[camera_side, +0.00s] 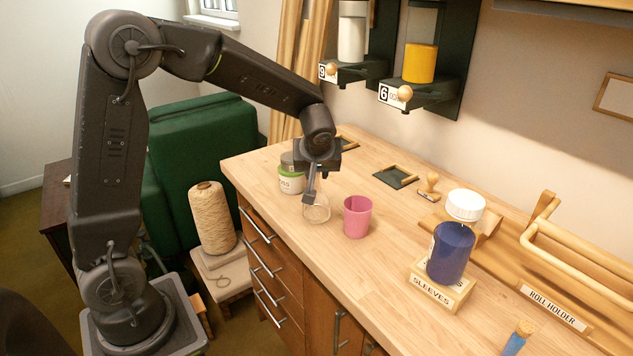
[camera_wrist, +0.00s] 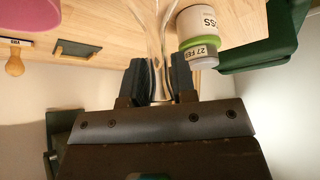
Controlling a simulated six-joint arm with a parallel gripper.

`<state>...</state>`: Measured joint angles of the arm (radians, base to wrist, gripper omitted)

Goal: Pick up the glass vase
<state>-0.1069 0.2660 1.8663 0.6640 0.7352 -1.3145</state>
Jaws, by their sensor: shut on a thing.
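The glass vase (camera_side: 317,211) is clear and see-through. It stands on the wooden table (camera_side: 415,240) between a white-and-green jar and a pink cup in the side view. My gripper (camera_side: 310,193) reaches down to it from above, and its fingers are at the vase's upper part. In the wrist view the clear glass (camera_wrist: 157,50) runs up between the two dark fingers of my gripper (camera_wrist: 160,82), which are shut on it. The side view does not show clearly whether its base touches the table.
The pink cup (camera_side: 357,216) is close on the right; the white-and-green jar (camera_side: 291,178) is close behind on the left. A stamp (camera_side: 429,187) lies farther back. The table's front edge is near.

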